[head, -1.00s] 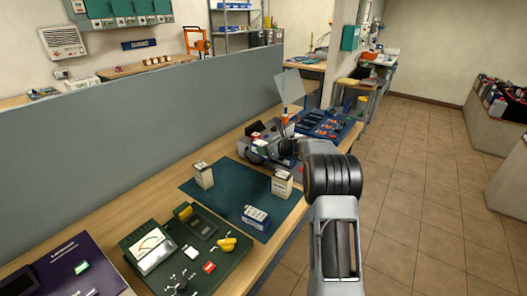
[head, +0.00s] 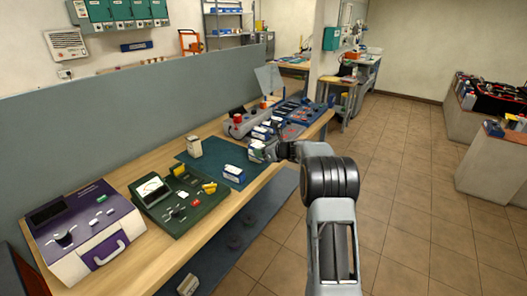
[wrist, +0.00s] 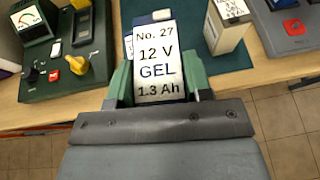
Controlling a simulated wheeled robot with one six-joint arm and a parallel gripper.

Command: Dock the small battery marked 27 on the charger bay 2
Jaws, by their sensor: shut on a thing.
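The small battery marked 27 (wrist: 156,65) has a white label reading No. 27, 12 V, GEL, 1.3 Ah. My gripper (wrist: 157,85) is shut on it, with a green jaw at each side. In the head view my gripper (head: 268,152) is over the bench's aisle side, by the dark green mat (head: 212,157); the held battery cannot be made out clearly there. A grey unit with a red knob (head: 238,119), possibly the charger, stands beyond the mat. Bay numbers are not readable.
A white battery (head: 194,147) and a blue-and-white battery (head: 233,173) stand on the mat. A green meter panel (head: 168,205) and a purple-and-white case (head: 85,235) stand nearer on the bench. A blue panel (head: 303,111) lies farther along.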

